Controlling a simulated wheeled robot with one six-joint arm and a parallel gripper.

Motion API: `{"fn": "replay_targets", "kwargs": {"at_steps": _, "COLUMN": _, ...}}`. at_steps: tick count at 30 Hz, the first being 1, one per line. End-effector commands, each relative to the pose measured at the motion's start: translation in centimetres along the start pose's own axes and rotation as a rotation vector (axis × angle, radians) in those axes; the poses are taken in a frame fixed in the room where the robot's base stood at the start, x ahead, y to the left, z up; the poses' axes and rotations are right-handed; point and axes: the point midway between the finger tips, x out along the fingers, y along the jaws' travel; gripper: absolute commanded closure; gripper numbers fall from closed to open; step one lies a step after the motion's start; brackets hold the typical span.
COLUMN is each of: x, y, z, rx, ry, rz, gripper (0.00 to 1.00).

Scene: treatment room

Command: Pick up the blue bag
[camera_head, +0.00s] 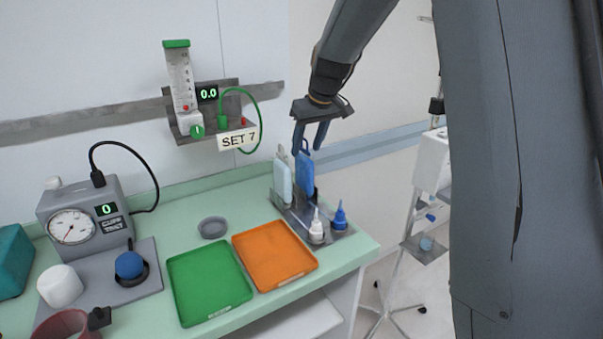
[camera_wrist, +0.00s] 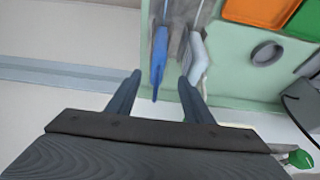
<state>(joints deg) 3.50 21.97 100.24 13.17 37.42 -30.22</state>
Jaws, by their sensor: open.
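The blue bag (camera_head: 305,174) stands upright in a grey rack (camera_head: 330,234) at the right end of the green counter, beside a pale blue-white bag (camera_head: 283,180). It has a loop at its top. My gripper (camera_head: 310,148) is open just above the blue bag, with its fingers around the loop's height. In the wrist view the blue bag (camera_wrist: 159,58) appears edge-on, ahead of and between the open fingertips (camera_wrist: 160,78). The pale bag (camera_wrist: 195,62) lies close to the right finger there. I cannot tell whether any finger touches a bag.
An orange tray (camera_head: 275,255), a green tray (camera_head: 208,283) and a grey dish (camera_head: 213,227) lie to the left. A wheeled stand (camera_head: 398,250) is on the right.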

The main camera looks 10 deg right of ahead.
Motion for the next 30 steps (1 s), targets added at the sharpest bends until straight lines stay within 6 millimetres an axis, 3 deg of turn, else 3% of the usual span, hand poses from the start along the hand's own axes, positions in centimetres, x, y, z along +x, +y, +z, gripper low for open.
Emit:
{"fn": "replay_targets", "kwargs": {"at_steps": 16, "x": 2.2, "y": -0.4, "z": 0.1, "rx": -0.007, "ry": -0.001, "rz": -0.004, "gripper": 0.53}}
{"fn": "replay_targets", "kwargs": {"at_steps": 30, "x": 6.9, "y": 0.1, "z": -0.1, "rx": -0.004, "ry": -0.003, "rz": -0.003, "gripper": 0.53}}
